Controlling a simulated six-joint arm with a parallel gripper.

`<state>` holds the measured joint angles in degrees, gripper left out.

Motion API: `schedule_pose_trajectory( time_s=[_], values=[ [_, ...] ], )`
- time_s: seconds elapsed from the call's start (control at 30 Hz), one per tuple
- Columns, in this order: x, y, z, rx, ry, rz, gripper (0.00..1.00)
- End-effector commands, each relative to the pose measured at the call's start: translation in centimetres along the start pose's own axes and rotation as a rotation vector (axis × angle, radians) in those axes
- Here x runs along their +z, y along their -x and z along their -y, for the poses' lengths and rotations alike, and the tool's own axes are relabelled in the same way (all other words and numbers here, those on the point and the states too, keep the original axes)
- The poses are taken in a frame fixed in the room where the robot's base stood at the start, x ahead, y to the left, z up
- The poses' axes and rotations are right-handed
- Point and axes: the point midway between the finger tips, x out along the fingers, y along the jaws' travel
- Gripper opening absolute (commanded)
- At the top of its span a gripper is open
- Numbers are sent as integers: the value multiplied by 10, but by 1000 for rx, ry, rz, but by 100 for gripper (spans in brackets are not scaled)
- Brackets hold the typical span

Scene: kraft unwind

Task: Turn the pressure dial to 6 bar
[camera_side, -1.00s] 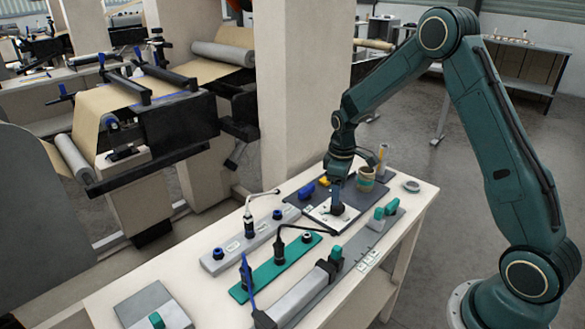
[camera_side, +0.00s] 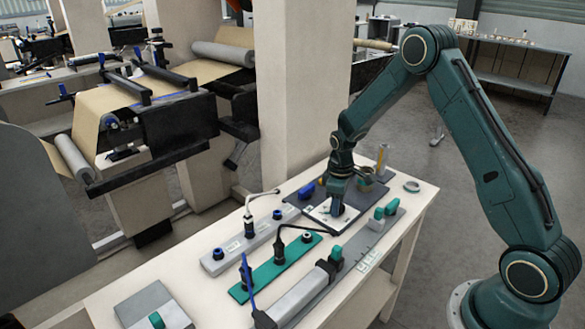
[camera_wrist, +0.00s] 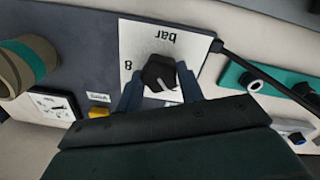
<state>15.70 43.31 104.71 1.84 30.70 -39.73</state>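The pressure dial is a black knob (camera_wrist: 160,72) on a white plate (camera_wrist: 140,40) marked "bar" and "8", both upside down in the wrist view. The rest of the scale is hidden, and I cannot read the dial's setting. In the side view, my gripper (camera_side: 338,208) is low over the white plate (camera_side: 320,215) and largely hides the knob. In the wrist view, the two fingers of my gripper (camera_wrist: 160,91) stand on either side of the knob. I cannot tell whether they press on it.
A green strip (camera_side: 275,268) with a black cable and a grey strip (camera_side: 213,264) lie nearby on the table. A tape roll (camera_side: 412,186) sits at the back right.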

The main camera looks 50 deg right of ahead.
Motion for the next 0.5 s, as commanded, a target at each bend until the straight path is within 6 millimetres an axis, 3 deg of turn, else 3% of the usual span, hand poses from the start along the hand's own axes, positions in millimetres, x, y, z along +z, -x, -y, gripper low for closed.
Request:
schedule_pose_trajectory(
  time_s=[0.5],
  values=[
    [0,0,0,0,-60,2,15]
  ],
)
